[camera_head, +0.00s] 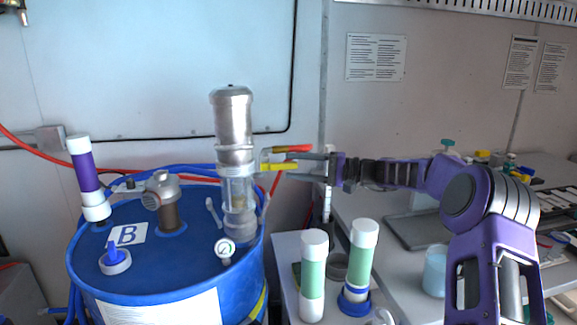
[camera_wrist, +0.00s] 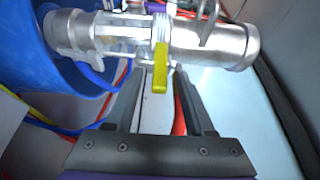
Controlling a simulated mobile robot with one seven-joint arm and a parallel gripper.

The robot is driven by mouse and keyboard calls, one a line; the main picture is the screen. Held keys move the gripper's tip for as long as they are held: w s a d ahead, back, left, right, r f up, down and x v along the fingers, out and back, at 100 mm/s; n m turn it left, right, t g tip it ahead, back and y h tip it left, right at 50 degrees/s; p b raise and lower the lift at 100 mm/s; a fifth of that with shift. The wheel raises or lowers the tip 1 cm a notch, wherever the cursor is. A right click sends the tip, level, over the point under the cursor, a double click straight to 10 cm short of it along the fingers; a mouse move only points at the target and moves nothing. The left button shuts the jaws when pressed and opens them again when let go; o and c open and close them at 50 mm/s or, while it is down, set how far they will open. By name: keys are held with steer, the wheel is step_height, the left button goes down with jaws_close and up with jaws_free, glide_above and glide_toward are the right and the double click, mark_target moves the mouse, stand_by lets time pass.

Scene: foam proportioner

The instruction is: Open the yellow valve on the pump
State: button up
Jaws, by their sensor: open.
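The metal pump (camera_head: 233,130) stands upright on a blue drum (camera_head: 190,268). Its yellow valve (camera_head: 280,167) is a lever sticking out from the pump's right side, towards my gripper (camera_head: 292,166). In the wrist view the yellow lever (camera_wrist: 159,84) hangs from the pump's collar (camera_wrist: 161,30) and reaches between my two fingertips (camera_wrist: 157,88). The fingers are apart, one on each side of the lever, with a gap visible around it. I cannot tell whether either finger touches it.
A red-tipped part (camera_head: 292,149) lies just above the yellow lever. A pressure gauge (camera_head: 225,249), a grey fitting (camera_head: 165,200) and a purple-and-white cylinder (camera_head: 86,175) are on the drum. Green-and-white bottles (camera_head: 313,275) stand below my arm. A wall is close behind.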

steer(key=shift+w+a, duration=0.25)
steer(key=shift+a, duration=0.85)
jaws_close()
stand_by(0.7)
